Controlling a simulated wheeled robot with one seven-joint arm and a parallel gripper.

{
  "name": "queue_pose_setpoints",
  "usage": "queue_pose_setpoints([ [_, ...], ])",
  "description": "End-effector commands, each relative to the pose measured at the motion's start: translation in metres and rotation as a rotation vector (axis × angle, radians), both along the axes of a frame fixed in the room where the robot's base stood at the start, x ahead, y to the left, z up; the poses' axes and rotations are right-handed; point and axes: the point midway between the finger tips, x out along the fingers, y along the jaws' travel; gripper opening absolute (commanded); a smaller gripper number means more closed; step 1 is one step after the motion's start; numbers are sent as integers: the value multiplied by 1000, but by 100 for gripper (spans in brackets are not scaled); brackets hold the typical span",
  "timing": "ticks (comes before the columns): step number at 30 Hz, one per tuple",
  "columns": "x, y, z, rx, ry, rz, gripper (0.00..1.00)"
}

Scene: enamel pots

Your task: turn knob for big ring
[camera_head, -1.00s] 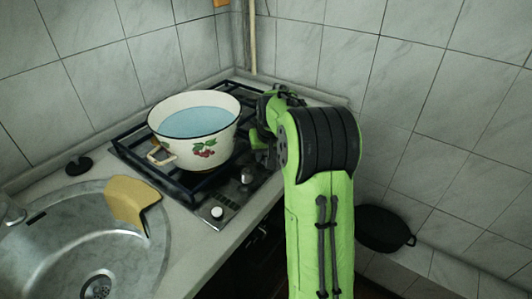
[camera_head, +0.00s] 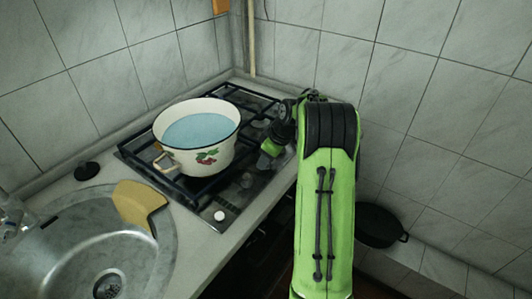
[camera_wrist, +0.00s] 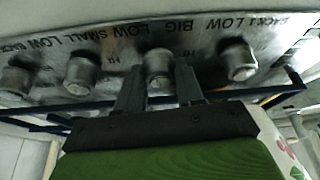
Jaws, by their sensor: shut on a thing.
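In the wrist view a row of metal knobs runs along a light panel with upside-down lettering. The knob by the word BIG (camera_wrist: 159,64) stands between the two dark fingers of my gripper (camera_wrist: 159,90), which is shut on it. A knob to its right (camera_wrist: 239,62) and a knob to its left (camera_wrist: 81,74) are clear of the fingers. In the head view my gripper (camera_head: 268,153) is at the right side of the stove (camera_head: 232,202), and the held knob is hidden there.
A white enamel pot (camera_head: 202,153) with cherries and blue liquid stands on the stove grate. A sink (camera_head: 75,245) with a yellow cloth-like piece (camera_head: 138,202) on its rim lies left. A black pan (camera_head: 378,226) is low at the right. A tiled wall closes the corner.

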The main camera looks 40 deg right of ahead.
Motion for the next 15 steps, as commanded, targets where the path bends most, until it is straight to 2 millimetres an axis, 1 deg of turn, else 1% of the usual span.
queue_pose_setpoints([
  [1, 0, -1, 3, 1, 3, 42, 7],
  [9, 1, -2, 3, 2, 3, 296, 7],
  [15, 2, -3, 3, 2, 2, 454, 7],
])
